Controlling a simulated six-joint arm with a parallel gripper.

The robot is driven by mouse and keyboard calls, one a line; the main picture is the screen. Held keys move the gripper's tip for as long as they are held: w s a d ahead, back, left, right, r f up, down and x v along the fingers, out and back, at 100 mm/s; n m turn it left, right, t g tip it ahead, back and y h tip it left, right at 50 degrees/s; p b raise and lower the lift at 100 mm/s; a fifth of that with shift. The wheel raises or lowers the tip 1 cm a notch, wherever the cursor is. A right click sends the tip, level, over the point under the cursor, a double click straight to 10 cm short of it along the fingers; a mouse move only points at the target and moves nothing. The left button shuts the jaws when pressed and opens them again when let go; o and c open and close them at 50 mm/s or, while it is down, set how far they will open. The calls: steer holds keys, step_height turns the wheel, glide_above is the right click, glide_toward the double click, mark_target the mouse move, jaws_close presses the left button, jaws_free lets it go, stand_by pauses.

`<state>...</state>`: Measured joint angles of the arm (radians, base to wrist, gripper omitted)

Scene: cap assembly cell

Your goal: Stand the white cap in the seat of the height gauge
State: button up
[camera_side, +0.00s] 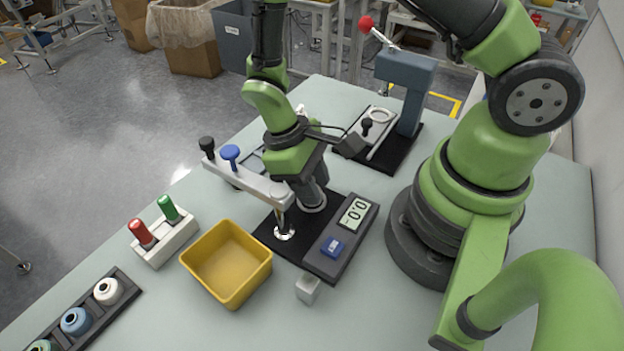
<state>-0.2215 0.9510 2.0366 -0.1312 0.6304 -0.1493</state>
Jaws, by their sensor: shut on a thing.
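The height gauge has a black base plate (266,236), a readout box (342,240) showing what looks like 0.0, a blue button and a metal stem (283,224) on a round foot. My gripper (314,193) points down over the plate, beside the stem and left of the readout. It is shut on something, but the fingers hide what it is. A round metal rim shows just under the fingers; I cannot tell whether it is the seat. A white cap-like piece (108,290) with a dark centre stands in the dark rack at lower left.
The rack (128,285) also holds a blue piece (75,320). A yellow bin (228,262), a white block with red and green plugs (168,238) and a small pale cube (308,288) stand near the gauge. A lever press (404,72) stands behind.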

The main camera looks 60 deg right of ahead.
steer(key=shift+f, duration=0.1)
stand_by(0.3)
steer(key=o, duration=0.7)
steer(key=shift+r, duration=3.5)
steer(key=shift+r, duration=0.1)
steer(key=s+r+m+t+y, duration=0.1)
steer(key=s+r+m+t, duration=0.1)
steer(key=r+t, duration=0.2)
steer(key=s+d+r+m+t+y, duration=0.1)
steer(key=s+r+m+t, duration=0.1)
steer(key=r, duration=0.8)
steer(key=s+d+r+m+t, duration=0.1)
steer(key=s+r+m+t, duration=0.1)
steer(key=r+t, duration=0.3)
steer(key=shift+s+d+r+t+y, duration=0.1)
steer(key=shift+s+r+t+y, duration=0.1)
steer(key=shift+r, duration=0.35)
steer(key=shift+s+d+r+t+y, duration=0.1)
steer(key=shift+s+r+y, duration=0.1)
steer(key=shift+r, duration=0.3)
